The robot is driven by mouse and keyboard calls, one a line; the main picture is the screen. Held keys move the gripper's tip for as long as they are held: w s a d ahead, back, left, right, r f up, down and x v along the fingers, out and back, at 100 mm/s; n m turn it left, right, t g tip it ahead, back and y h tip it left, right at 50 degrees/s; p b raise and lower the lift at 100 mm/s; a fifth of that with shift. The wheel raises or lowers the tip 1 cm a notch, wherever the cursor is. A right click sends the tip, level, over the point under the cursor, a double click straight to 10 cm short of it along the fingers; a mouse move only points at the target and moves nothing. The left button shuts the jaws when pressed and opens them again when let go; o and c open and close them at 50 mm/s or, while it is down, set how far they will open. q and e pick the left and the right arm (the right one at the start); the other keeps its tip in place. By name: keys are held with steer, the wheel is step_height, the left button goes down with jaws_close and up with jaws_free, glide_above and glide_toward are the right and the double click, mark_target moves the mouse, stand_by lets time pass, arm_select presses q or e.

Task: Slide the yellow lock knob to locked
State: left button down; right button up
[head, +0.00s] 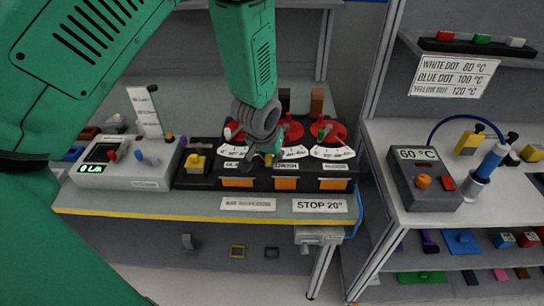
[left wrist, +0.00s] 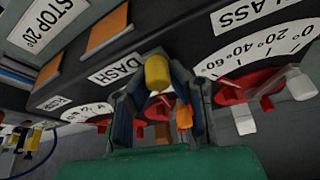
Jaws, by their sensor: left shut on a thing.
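The yellow lock knob (left wrist: 157,72) is a short rounded cylinder beside the DASH label (left wrist: 116,69) on the black dial panel. In the left wrist view it sits between the two fingertips of my left gripper (left wrist: 154,82), which is shut on it. In the head view my left gripper (head: 264,156) reaches down to the front of the panel (head: 308,171), between the left and middle red dials. A bit of yellow (head: 268,160) shows at its tips there; the rest of the knob is hidden. My right gripper is not in view.
Red dials (head: 334,131) with white scales stand close around the gripper. To the left are a black box with a yellow block (head: 195,161) and a grey unit with a green display (head: 122,170). A 60 °C box (head: 424,176) stands on the right bench.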

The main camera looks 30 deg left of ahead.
mark_target(255, 162)
arm_select(q)
steer(key=s+a, duration=0.1)
steer(key=a, duration=0.1)
steer(key=s+a, duration=0.1)
steer(key=s, duration=0.1)
steer(key=shift+s+a+f+p, duration=0.15)
steer(key=shift+a+p, duration=0.2)
steer(key=shift+d, duration=0.25)
steer(key=c, duration=1.5)
jaws_free()
steer(key=shift+o, duration=0.2)
steer(key=shift+s+a+r, duration=0.1)
steer(key=shift+s+r, duration=0.3)
steer(key=shift+w, duration=0.3)
steer(key=v, duration=1.2)
steer(key=shift+s, duration=0.3)
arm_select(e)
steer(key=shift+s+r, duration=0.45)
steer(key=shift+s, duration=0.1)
arm_select(q)
steer(key=shift+a, duration=0.1)
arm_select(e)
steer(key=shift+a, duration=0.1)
arm_select(q)
steer(key=shift+f, duration=0.1)
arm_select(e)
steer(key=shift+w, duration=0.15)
